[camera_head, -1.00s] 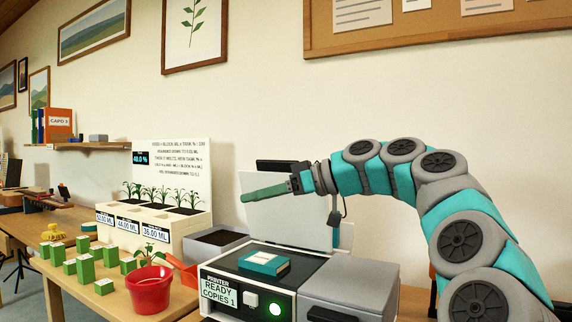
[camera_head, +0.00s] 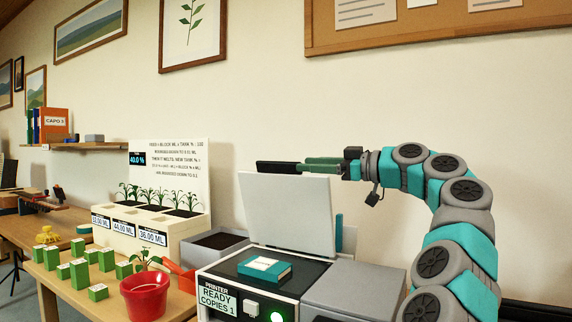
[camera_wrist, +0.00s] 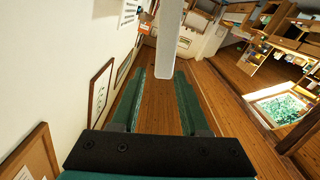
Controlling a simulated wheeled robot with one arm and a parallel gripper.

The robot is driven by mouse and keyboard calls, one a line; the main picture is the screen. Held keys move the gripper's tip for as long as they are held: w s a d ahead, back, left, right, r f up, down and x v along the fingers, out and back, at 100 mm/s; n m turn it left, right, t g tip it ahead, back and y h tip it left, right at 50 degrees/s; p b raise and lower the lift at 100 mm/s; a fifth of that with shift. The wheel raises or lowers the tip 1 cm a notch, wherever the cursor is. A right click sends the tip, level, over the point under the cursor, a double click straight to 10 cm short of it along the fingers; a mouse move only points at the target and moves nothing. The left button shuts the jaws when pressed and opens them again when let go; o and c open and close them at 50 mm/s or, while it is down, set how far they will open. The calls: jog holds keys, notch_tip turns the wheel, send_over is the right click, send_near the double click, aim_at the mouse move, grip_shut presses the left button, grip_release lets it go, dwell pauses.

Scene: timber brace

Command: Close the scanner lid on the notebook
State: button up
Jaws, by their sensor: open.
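The scanner lid (camera_head: 288,212) is a pale grey panel standing open and steep at the back of the printer. The notebook (camera_head: 264,267), teal with a pale label, lies flat on the dark scanner bed (camera_head: 240,262). My gripper (camera_head: 304,164) is open and empty, its green fingers pointing left at the lid's top edge, seemingly just above or behind it. In the wrist view a pale bar, probably the lid edge-on (camera_wrist: 169,45), reaches in between the fingertips of my gripper (camera_wrist: 159,82). Whether they touch the lid cannot be told.
The printer (camera_head: 236,296) has a lit green button. Left of it are a red pot (camera_head: 145,294), green blocks (camera_head: 80,271) and a planter (camera_head: 150,232). The wall is close behind.

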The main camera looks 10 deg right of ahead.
aim_at(287, 164)
jog(key=p+x, duration=0.1)
jog(key=x, duration=0.6)
jog(key=shift+s, duration=0.1)
grip_shut()
dwell(1.2)
